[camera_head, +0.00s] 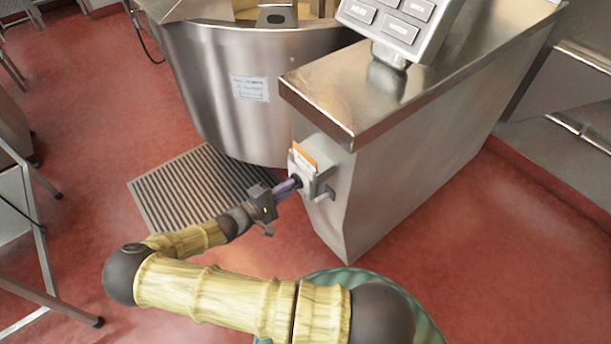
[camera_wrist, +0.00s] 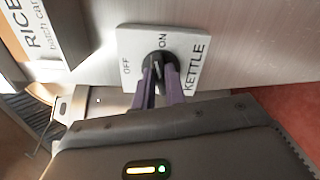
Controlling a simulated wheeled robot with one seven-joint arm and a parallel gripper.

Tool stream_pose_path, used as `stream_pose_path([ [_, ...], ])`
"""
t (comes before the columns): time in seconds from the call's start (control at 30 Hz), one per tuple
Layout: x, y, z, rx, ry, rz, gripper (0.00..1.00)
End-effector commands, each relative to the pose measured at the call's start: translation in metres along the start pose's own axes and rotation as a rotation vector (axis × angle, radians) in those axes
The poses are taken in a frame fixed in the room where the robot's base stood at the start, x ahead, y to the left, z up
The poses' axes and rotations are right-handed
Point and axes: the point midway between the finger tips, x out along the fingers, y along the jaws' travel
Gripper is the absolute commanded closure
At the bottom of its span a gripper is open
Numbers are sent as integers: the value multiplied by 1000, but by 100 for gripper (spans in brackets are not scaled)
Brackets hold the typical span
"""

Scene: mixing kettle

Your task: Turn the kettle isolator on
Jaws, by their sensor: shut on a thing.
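The kettle isolator (camera_head: 317,172) is a pale grey box on the end face of the steel console. In the wrist view its white plate (camera_wrist: 195,42) reads OFF, ON and KETTLE and appears rotated. Its round black knob (camera_wrist: 161,57) sits at the plate's middle. My gripper (camera_head: 292,185) reaches the isolator from the left. In the wrist view its two purple fingers (camera_wrist: 159,80) are shut on the knob, one on each side. The fingers partly hide the knob, and I cannot tell clearly which label it points to.
The steel console (camera_head: 395,195) carries a button panel (camera_head: 400,22) on top. A large steel kettle (camera_head: 215,95) stands behind it to the left. An orange-and-white card (camera_head: 306,155) is beside the isolator. A floor grate (camera_head: 165,205) lies below; red floor is open around.

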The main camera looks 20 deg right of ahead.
Motion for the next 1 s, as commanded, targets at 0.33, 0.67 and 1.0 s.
stream_pose_path([
  [0.33, 0, -2, 0, 276, 0, -1, 62],
  [0.67, -6, -2, -1, 274, 1, -2, 62],
  [1.0, -38, -2, -1, 274, 1, -1, 62],
])
